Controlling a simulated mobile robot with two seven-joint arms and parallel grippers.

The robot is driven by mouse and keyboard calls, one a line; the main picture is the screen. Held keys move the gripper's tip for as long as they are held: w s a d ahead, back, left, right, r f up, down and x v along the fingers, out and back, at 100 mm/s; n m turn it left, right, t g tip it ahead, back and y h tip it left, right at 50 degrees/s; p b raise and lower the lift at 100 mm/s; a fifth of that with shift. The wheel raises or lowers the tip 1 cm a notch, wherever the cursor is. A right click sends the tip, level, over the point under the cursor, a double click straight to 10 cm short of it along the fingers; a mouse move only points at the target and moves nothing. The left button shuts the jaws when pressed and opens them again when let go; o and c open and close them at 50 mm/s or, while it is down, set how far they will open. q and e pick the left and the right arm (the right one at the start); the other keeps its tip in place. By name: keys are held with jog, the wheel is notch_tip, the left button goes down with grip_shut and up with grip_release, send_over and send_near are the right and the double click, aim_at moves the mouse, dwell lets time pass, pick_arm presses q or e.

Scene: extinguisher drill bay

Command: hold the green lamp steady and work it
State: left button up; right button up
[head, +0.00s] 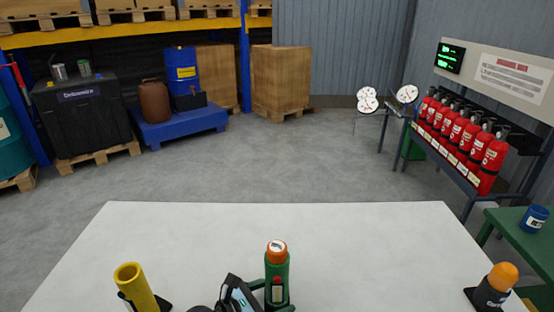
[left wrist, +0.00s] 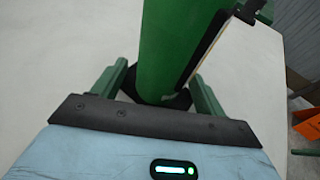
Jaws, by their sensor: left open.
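The green lamp (head: 277,268) stands upright near the front middle of the white table, with an orange top and a red button on its side. Its lower end is hidden in the head view. My left gripper (head: 272,297) is around the lamp's lower body with its green fingers apart. In the left wrist view the lamp's green body (left wrist: 175,45) stands between the open fingers of my left gripper (left wrist: 160,78), above a dark base. There is a visible gap on at least the left side. My right gripper is not in view.
The white table (head: 200,230) also bears a yellow tube (head: 137,285) at left and an orange-capped dark cylinder (head: 495,286) at right. Its far half is clear. A green bench (head: 515,232) with a blue tin (head: 534,220) stands right. Red extinguishers (head: 470,135) line a rack behind.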

pick_arm(q)
jog(key=c, duration=0.9)
jog(key=shift+c, duration=0.3)
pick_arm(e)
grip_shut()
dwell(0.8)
